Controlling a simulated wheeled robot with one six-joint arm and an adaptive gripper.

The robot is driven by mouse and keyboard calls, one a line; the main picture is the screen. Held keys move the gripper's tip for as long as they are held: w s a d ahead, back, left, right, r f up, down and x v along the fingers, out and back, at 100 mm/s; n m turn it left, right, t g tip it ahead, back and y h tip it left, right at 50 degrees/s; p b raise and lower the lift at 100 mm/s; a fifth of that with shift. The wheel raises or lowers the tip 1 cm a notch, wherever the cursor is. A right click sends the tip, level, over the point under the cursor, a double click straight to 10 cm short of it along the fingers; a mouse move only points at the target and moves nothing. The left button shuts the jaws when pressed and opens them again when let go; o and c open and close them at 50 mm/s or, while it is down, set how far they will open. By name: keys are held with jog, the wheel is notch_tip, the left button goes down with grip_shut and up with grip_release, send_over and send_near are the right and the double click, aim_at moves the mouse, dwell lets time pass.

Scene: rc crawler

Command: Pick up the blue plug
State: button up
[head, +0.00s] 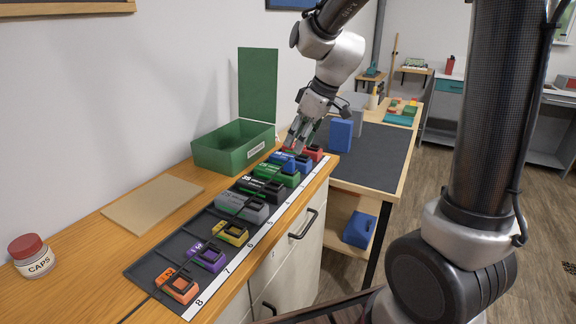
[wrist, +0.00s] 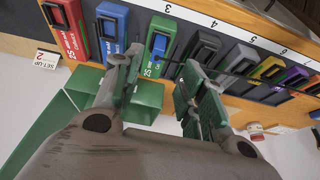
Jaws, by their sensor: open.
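The blue plug (wrist: 158,43) sits in the front end of a green block (wrist: 153,58) in a row of coloured blocks. In the head view it appears as a small blue piece (head: 289,167) on the green block (head: 277,175). My gripper (wrist: 163,60) is open and empty, its two fingers apart at either side of the green block in the wrist view. In the head view my gripper (head: 301,142) hangs over the far end of the row. Whether the fingers touch anything cannot be told.
A red block (wrist: 68,25) stands at the row's end. An open green box (head: 232,150) stands beside the row, near a tan board (head: 152,205) and a caps jar (head: 32,257).

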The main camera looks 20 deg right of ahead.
aim_at(290, 160)
jog(key=x, duration=0.7)
jog(key=shift+w+f, duration=0.3)
jog(key=shift+f, duration=0.05)
grip_shut()
jog(key=shift+r, duration=0.1)
